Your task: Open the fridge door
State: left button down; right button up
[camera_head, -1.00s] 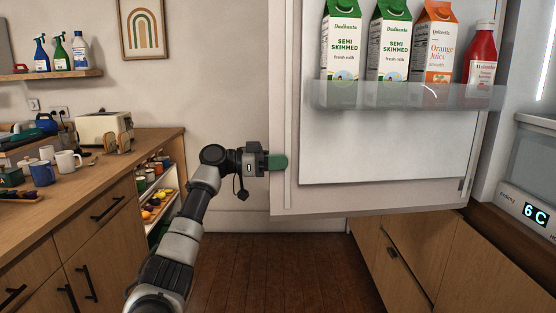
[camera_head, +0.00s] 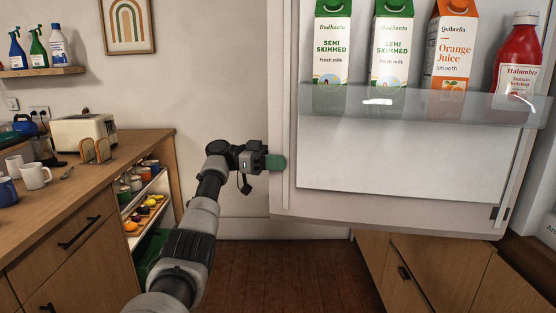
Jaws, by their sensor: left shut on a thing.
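The fridge door (camera_head: 400,160) stands open at the right, its inner side facing me. Its clear shelf (camera_head: 420,106) holds two green-topped milk cartons (camera_head: 333,50), an orange juice carton (camera_head: 452,50) and a red ketchup bottle (camera_head: 517,55). My left gripper (camera_head: 274,162) is at the door's free left edge, low down, with green fingertips against it. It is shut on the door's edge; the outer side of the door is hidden. My right gripper is not in view.
A wooden counter (camera_head: 130,145) with a toaster (camera_head: 83,135) and mugs stands at the left, with open shelves (camera_head: 145,200) at its end. Wooden drawers (camera_head: 430,275) are below the door. The wooden floor (camera_head: 275,280) between is clear.

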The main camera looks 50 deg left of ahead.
pick_arm(q)
jog(key=shift+f, duration=0.1)
dwell(0.3)
jog(key=c, duration=1)
grip_release()
jog(key=shift+w, duration=0.1)
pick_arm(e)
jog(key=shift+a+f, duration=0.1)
